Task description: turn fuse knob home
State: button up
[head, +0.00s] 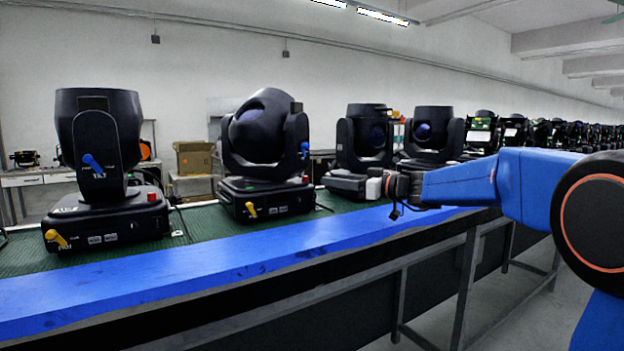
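Two black moving-head lights stand nearest, a left one (98,165) and a second one (265,150). Each has a yellow knob low on its base front, on the left light (57,240) and on the second (251,209). A blue lever knob (93,165) is on the left light's yoke, and another blue knob (305,150) is on the second's right side. Small red parts (152,196) show at the bases. I cannot tell which is the fuse knob; labels are too small to read. My gripper (384,187) is in front of the third light, apart from these knobs; its fingers are too small to judge.
The lights stand in a long row on a green bench mat (190,228) with a blue front edge (200,275). More lights (433,133) recede to the right. Grey bench legs (467,285) stand below. A cardboard box (194,158) is behind. Space above the blue edge is clear.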

aim_at(312, 182)
jog(key=x, duration=0.8)
jog(key=shift+w+a, duration=0.1)
grip_shut()
